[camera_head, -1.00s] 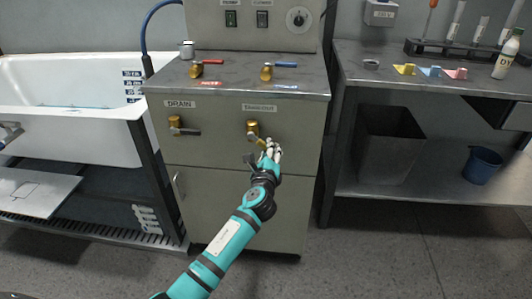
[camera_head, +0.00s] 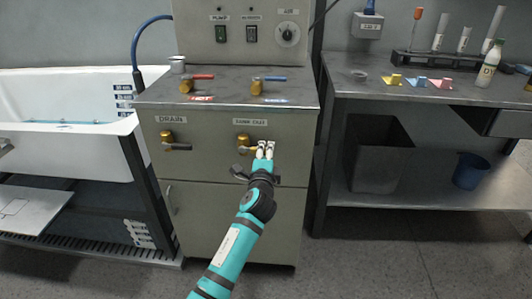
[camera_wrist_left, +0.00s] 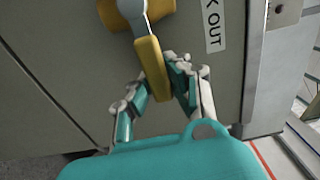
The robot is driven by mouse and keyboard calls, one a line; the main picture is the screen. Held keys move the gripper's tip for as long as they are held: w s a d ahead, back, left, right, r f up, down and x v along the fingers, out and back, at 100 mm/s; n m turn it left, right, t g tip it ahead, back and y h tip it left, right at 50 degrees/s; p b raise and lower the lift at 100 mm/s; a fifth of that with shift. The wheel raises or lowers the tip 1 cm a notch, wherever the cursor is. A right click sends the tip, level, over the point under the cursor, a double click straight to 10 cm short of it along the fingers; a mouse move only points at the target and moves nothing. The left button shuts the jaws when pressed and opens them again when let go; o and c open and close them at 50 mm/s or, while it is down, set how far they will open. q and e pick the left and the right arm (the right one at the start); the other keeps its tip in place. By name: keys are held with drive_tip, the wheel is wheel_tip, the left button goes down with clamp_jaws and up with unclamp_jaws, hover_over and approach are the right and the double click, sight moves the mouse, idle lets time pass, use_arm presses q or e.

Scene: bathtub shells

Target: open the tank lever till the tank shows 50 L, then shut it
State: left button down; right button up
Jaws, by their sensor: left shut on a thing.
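The tank lever is a yellow handle (camera_wrist_left: 152,68) on a brass valve (camera_head: 243,141), under a label ending in "K OUT" (camera_wrist_left: 212,25) in the left wrist view. My left gripper (camera_head: 265,150) is shut on this handle, with a finger on either side of it. In the head view the gripper hides most of the handle, which seems to point right, near level. The white tub (camera_head: 70,125) at left holds some bluish liquid, and dark volume marks (camera_head: 124,100) run down its right inner wall. The figures are too small to read surely. My right gripper is not in view.
The drain valve (camera_head: 167,137) is to the left on the same cabinet front. Red (camera_head: 200,77) and blue (camera_head: 273,79) levers stand on the cabinet top. A bench (camera_head: 420,92) with a bottle and coloured pieces is at right; a bin (camera_head: 380,155) stands beneath it.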

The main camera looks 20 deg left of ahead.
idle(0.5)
use_arm(q)
drive_tip(key=c, duration=1.2)
unclamp_jaws()
drive_tip(key=v, duration=1.2)
drive_tip(key=shift+r, duration=0.1)
